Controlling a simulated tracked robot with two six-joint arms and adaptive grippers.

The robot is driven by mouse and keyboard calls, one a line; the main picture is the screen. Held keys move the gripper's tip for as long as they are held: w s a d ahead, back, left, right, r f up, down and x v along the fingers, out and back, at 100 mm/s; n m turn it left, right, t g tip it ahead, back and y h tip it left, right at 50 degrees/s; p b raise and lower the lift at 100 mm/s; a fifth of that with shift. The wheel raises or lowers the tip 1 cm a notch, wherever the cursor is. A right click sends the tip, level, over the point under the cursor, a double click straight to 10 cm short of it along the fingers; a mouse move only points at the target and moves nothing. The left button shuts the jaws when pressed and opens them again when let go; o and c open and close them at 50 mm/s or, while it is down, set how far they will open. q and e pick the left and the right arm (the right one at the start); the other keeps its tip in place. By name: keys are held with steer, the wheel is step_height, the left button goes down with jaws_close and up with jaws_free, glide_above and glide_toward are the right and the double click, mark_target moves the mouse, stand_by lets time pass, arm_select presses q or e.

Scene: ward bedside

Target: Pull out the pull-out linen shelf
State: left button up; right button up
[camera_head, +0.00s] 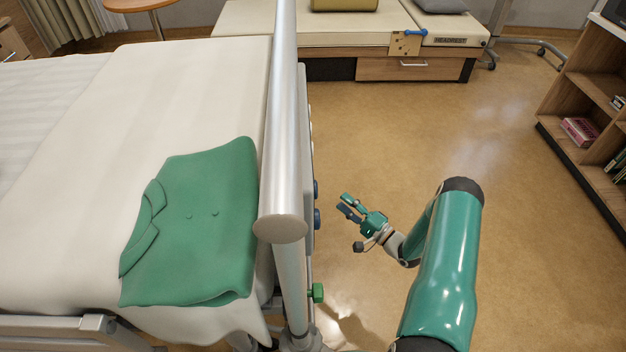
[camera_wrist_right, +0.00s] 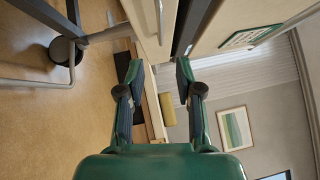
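The pull-out linen shelf cannot be picked out for certain. In the right wrist view a cream panel (camera_wrist_right: 150,30) with a thin silver bar handle (camera_wrist_right: 160,15) lies just beyond my fingertips and may be its front. A dark gap runs along the panel's right side. In the head view the bed's end (camera_head: 306,150) shows nearly edge-on, and the shelf's front is hidden. My right gripper (camera_head: 350,207) is open and empty to the right of the bed's end, apart from it. It also shows open in the right wrist view (camera_wrist_right: 159,75). My left gripper is not in view.
A green folded garment (camera_head: 200,225) lies on the bed (camera_head: 80,130). A thick metal rail (camera_head: 284,120) stands along the bed's end, with blue knobs (camera_head: 317,218) and a green knob (camera_head: 318,292). A bench (camera_head: 340,35) stands behind, a bookshelf (camera_head: 575,110) at right. The floor between is clear.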

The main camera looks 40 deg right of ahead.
steer(key=w+a+r, duration=0.1)
steer(key=w, duration=1.1)
steer(key=shift+w+r+b, duration=0.15)
steer(key=shift+r+b, duration=0.15)
steer(key=shift+a, duration=0.1)
jaws_close()
